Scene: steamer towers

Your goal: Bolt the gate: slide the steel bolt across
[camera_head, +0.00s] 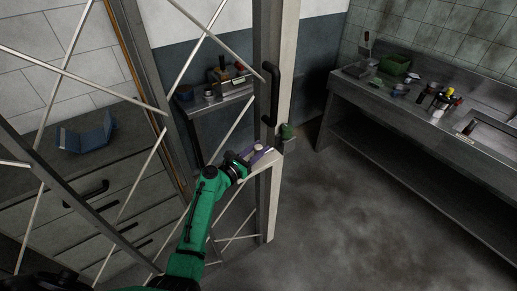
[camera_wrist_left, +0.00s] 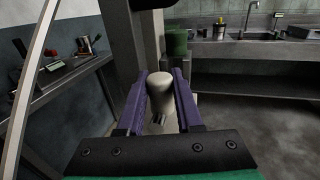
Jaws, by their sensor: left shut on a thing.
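The gate (camera_head: 160,115) is a grey metal frame with pale crossed bars. It has an upright post (camera_head: 285,60) and a black pull handle (camera_head: 270,95). My left gripper (camera_head: 262,155) has purple fingers, at a pale ledge on the gate below the handle. In the left wrist view its fingers are closed around a pale rounded knob (camera_wrist_left: 161,88), which looks like the bolt's knob. The rest of the bolt is hidden by the fingers and the gripper's body. My right gripper is not in view.
A steel sink counter (camera_head: 430,125) stands at the right. A small side table (camera_head: 215,104) and a drawer cabinet (camera_head: 95,195) stand behind the bars. The floor at the right is clear.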

